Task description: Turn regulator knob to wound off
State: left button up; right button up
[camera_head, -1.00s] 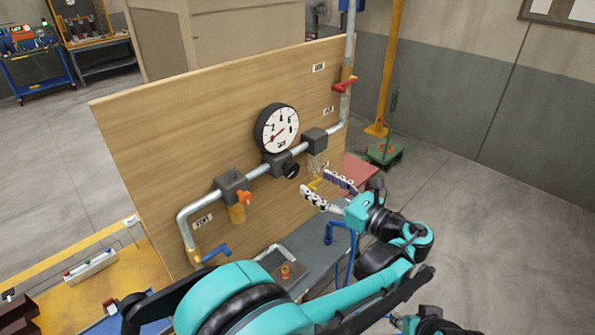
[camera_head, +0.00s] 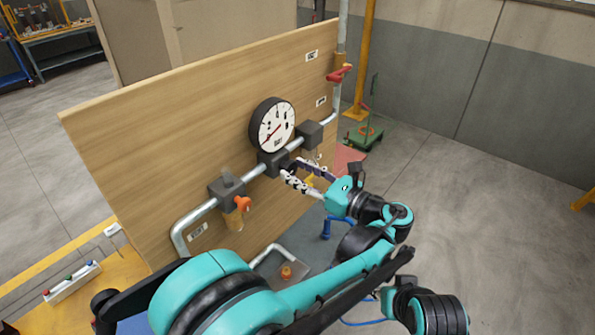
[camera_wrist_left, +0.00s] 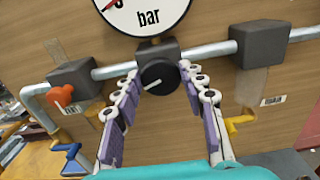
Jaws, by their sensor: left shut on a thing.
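The black regulator knob (camera_wrist_left: 158,78) sits on the dark block under the pressure gauge (camera_head: 271,125). A white mark on its face points to the lower left in the left wrist view. My left gripper (camera_wrist_left: 160,78) has its two jointed fingers on either side of the knob and is shut on it. In the head view my left gripper (camera_head: 291,172) reaches the pipe line from the right and partly hides the knob. The gauge's red needle points to the lower left. My right gripper is not in view.
An orange-handled valve (camera_head: 242,204) is left of the regulator, and a red-handled valve (camera_head: 339,74) is at the upper right. A yellow handle (camera_wrist_left: 238,122) hangs close to the right finger. The wooden panel (camera_head: 170,130) stands behind the pipes. Open floor lies to the right.

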pick_arm(q)
jog(key=shift+n, duration=0.3)
jog(key=n, duration=0.6)
jog(key=shift+s+a, duration=0.1)
jog(key=n, duration=0.4)
jog(key=shift+a+f+n, duration=0.1)
jog(key=shift+n, duration=1.7)
jog(key=o, duration=1.2)
jog(key=shift+a, duration=0.1)
jog(key=shift+c, duration=0.2)
